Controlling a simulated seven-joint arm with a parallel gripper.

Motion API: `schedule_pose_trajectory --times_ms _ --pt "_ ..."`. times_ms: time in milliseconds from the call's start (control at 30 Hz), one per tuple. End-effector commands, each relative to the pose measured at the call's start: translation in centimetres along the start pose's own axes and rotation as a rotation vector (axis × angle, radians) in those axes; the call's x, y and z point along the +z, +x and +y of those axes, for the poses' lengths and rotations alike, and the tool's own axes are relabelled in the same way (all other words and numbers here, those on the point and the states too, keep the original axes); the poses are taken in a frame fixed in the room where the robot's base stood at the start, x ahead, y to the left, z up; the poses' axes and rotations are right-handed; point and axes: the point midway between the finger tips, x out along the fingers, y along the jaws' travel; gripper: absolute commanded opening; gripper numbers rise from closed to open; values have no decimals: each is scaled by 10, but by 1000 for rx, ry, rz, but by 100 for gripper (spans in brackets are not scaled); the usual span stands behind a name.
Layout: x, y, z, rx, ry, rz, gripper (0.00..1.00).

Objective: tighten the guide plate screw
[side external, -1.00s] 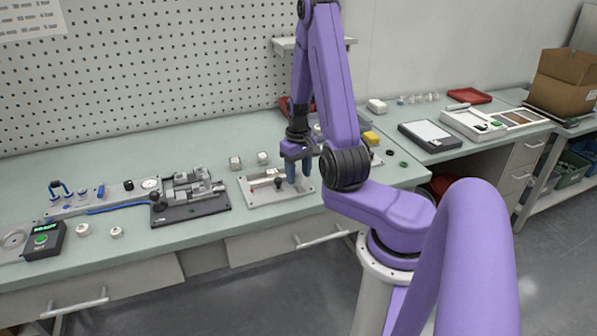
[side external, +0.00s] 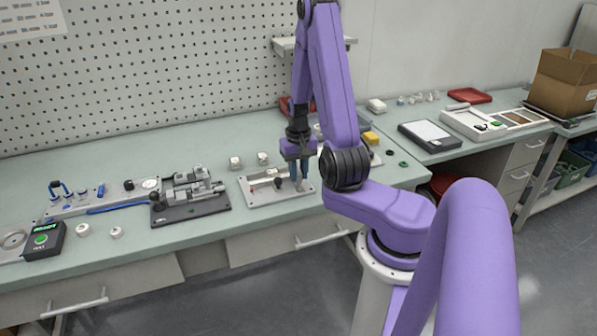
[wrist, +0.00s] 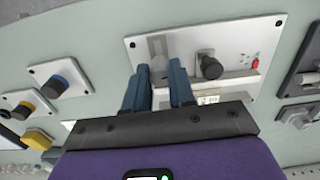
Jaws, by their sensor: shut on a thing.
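The guide plate (side external: 262,200) is a pale rectangular plate on the bench, with a rail and block on it. It also shows in the wrist view (wrist: 268,28). A black round knob (wrist: 211,67) stands near its middle, apart from my fingers, and a small red knob (wrist: 255,64) is at its far end. My gripper (side external: 303,188) points down at the plate's right end. In the wrist view its two blue fingers (wrist: 160,68) stand a small gap apart, shut on what I take to be the guide plate screw, which is mostly hidden between them.
A dark fixture with grey clamps (side external: 188,210) stands just left of the plate. Two small white caps (side external: 263,158) sit behind it. The bench in front is a narrow clear strip.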

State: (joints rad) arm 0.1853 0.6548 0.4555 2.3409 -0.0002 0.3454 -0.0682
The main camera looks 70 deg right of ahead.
Motion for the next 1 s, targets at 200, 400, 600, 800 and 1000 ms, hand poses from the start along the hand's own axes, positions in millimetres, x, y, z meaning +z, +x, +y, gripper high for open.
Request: schedule_pose_trajectory --times_ms 200,400,600,800,1000 --pt "0 0 0 0 205 0 0" --pt "0 0 0 0 394 1 0" --pt "0 0 0 0 585 1 0" --pt "0 0 0 0 774 1 0" --pt "0 0 0 0 966 1 0"
